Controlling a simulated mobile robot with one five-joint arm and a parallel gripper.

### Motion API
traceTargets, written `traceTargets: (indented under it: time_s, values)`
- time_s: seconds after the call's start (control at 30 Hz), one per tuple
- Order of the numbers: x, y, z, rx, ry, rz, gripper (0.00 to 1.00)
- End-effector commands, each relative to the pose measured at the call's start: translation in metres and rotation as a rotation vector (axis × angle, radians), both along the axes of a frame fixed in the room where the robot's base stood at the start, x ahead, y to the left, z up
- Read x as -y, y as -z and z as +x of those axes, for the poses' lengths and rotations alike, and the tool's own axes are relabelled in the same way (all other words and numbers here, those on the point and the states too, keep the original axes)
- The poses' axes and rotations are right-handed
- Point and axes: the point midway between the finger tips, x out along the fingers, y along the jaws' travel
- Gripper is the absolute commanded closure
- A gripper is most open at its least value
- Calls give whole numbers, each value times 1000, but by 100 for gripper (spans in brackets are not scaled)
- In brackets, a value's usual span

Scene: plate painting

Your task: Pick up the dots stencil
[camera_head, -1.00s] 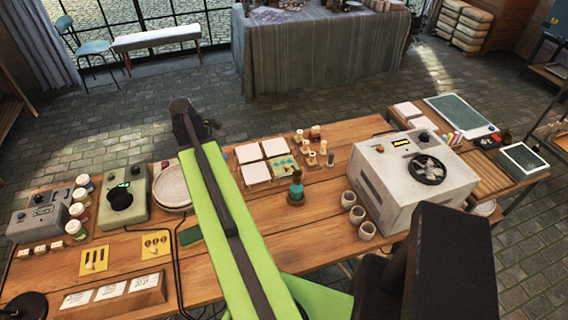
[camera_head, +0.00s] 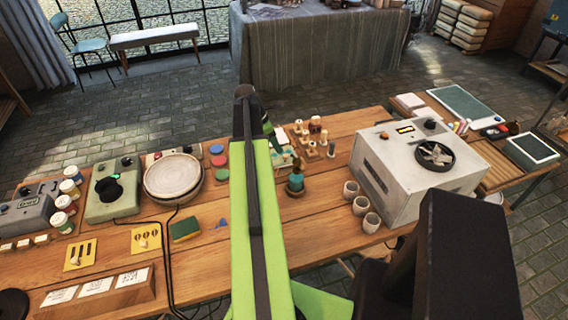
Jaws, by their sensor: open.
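The dots stencil (camera_head: 149,232) is a small yellow card with round holes and a pale grip. It lies flat on the wooden table, left of my arm. Another yellow stencil (camera_head: 85,247), with dark bar-shaped slots, lies to its left. My gripper (camera_head: 246,97) is the dark end of my green arm, reaching toward the table's far side. It is open, beyond and to the right of the dots stencil, well apart from it. My arm hides most of the gripper's fingers.
A bowl-like wheel (camera_head: 172,176) and a green device (camera_head: 112,203) stand behind the stencils. A green-yellow sponge (camera_head: 185,229) and a black cable lie right of the dots stencil. A block with white cards (camera_head: 97,289) is in front. A white machine (camera_head: 385,180) stands right.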

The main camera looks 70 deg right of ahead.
Motion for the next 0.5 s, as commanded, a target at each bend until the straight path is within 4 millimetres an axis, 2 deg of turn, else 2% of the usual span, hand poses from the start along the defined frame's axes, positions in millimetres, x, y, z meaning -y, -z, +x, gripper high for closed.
traceTargets:
  time_s: [0.03,0.07,0.33,0.5]
  values:
    - [3,20,-3,0,2,-1,51]
    - [4,24,-5,0,1,0,51]
    - [7,29,-9,0,-1,0,51]
    - [14,55,-19,0,1,0,51]
